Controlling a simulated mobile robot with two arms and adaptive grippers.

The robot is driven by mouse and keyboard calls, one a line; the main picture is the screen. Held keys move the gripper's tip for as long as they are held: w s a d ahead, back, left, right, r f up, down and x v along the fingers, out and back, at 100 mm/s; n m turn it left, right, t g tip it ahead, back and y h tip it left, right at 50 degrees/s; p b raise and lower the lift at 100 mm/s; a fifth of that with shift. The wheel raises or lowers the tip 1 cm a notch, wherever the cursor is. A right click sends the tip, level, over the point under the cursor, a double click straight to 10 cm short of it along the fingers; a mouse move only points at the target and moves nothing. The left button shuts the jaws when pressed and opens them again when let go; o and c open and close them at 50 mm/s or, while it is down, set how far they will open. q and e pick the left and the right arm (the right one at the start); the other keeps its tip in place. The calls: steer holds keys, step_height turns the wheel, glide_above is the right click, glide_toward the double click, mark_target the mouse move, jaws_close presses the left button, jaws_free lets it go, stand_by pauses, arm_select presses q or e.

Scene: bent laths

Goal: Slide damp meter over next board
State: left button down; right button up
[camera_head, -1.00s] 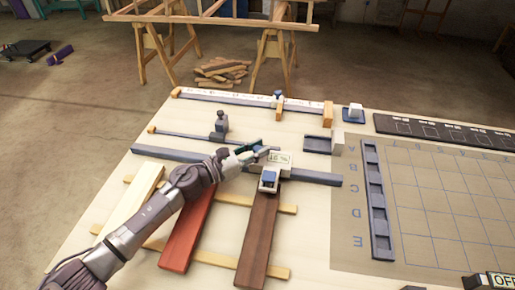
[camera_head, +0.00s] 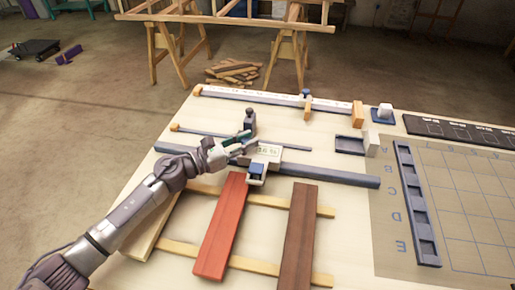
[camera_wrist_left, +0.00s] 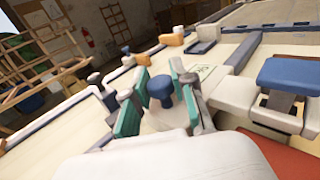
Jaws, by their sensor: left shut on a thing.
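The damp meter (camera_head: 268,153) is a pale box with a small display, sitting on a long grey rail (camera_head: 335,175). Its blue-topped head (camera_head: 256,169) is at the far end of the red board (camera_head: 222,228), toward that board's right edge. The dark brown board (camera_head: 298,236) lies to the right, and a pale board (camera_head: 150,232) lies to the left, partly behind my arm. My left gripper (camera_head: 238,147) is shut on the meter's blue knob, with its green pads either side of the knob (camera_wrist_left: 160,88) in the left wrist view. My right gripper is not in view.
The boards lie across two wooden strips (camera_head: 190,250). Behind the rail are a thin rod (camera_head: 290,146) with a dark post (camera_head: 249,121) and a white scale bar (camera_head: 270,99). A grid mat (camera_head: 465,205) with a slotted grey strip (camera_head: 415,205) lies to the right.

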arm_select(q)
steer(key=a+b, duration=0.1)
steer(key=a, duration=0.1)
steer(key=a+b, duration=0.1)
steer(key=a, duration=0.1)
steer(key=shift+w+f, duration=0.15)
steer(key=shift+w, duration=0.25)
steer(key=shift+a, duration=0.25)
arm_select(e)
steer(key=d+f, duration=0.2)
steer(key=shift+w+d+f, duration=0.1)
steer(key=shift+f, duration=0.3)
